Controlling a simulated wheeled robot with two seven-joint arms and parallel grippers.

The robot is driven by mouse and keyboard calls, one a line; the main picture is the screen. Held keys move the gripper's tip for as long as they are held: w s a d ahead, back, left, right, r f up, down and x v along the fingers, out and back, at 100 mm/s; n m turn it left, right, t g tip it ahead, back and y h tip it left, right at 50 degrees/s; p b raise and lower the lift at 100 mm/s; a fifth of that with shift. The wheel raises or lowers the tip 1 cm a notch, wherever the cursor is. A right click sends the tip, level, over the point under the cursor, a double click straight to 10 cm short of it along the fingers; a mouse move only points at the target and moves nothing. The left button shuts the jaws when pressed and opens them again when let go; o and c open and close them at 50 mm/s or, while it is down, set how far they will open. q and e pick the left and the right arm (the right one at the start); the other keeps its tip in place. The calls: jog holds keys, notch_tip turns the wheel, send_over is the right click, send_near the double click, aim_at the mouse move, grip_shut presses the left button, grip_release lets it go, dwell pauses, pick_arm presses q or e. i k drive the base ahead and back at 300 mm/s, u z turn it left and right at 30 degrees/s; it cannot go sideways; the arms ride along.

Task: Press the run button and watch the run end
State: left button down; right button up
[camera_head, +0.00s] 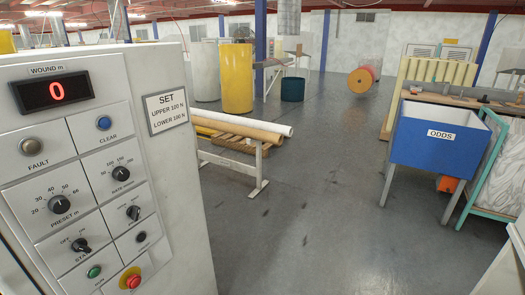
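The control panel (50,118) fills the left side of the head view. Its "WOUND m" display (57,91) shows a red 0. A green button (94,272) sits low on the panel; its small label is too blurred to read for certain. A red mushroom button (132,281) on a yellow base is right of it. A blue CLEAR button (104,123) and a dull, unlit-looking FAULT lamp (31,146) are higher up. The PRESET m knob (59,204) and several other knobs lie between. Neither gripper is in view.
A sign (166,107) reads SET, UPPER 100 N, LOWER 100 N. A rack with rolls (240,128) stands behind the panel. A blue ODDS bin (437,140) stands at the right. The grey floor (315,190) between them is clear.

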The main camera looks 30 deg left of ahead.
aim_at(94, 272)
jog(key=i, duration=1.35)
jog(key=u, duration=3.15)
jog(key=k, duration=0.35)
jog(key=z, duration=0.8)
